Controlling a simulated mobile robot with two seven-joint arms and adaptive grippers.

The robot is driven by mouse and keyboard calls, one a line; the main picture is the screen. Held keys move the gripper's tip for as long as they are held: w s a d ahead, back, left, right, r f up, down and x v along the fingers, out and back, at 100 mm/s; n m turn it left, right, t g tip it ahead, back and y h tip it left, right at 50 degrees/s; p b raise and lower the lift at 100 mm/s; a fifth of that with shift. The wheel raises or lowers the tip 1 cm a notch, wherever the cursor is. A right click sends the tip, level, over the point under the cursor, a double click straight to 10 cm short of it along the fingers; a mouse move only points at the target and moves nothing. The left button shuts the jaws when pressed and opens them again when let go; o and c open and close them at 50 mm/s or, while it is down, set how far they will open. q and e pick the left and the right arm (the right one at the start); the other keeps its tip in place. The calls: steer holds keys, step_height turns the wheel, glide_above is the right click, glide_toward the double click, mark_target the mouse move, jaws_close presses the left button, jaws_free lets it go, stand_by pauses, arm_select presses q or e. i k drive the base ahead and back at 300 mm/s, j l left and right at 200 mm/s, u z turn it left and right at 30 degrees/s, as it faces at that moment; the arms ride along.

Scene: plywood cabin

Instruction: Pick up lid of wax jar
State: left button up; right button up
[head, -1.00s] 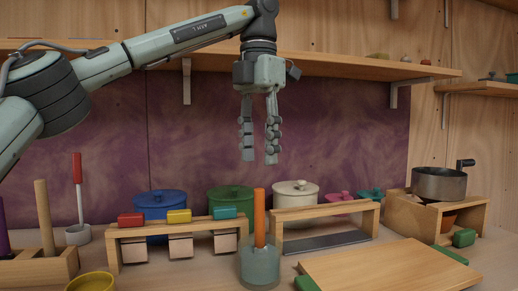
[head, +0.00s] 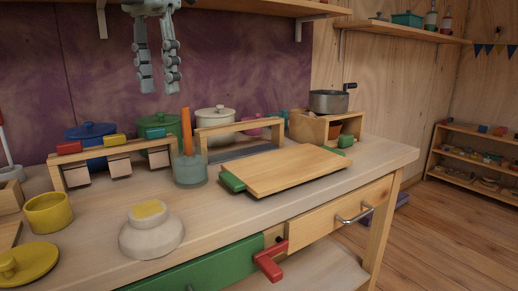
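I cannot tell for sure which thing is the wax jar. A yellow open-topped jar (head: 50,213) stands at the left of the worktop. A round yellow lid (head: 27,262) with a knob lies in front of it, cut by the left picture edge. A squat pale grey round vessel (head: 151,236) with a flat yellow top stands to their right. My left gripper (head: 160,84) hangs fingers down, high above the back of the worktop, far from these things. Its fingers are apart with nothing between them. My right gripper is out of view.
Behind stand a blue pot (head: 90,133), a green pot and a cream pot, with a low wooden rack (head: 75,158) in front. A glass (head: 190,172) holds an orange stick. A wooden board (head: 283,170) lies right of it. The worktop between the pale vessel and the board is clear.

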mark_target(24, 264)
steer(key=k, duration=1.1)
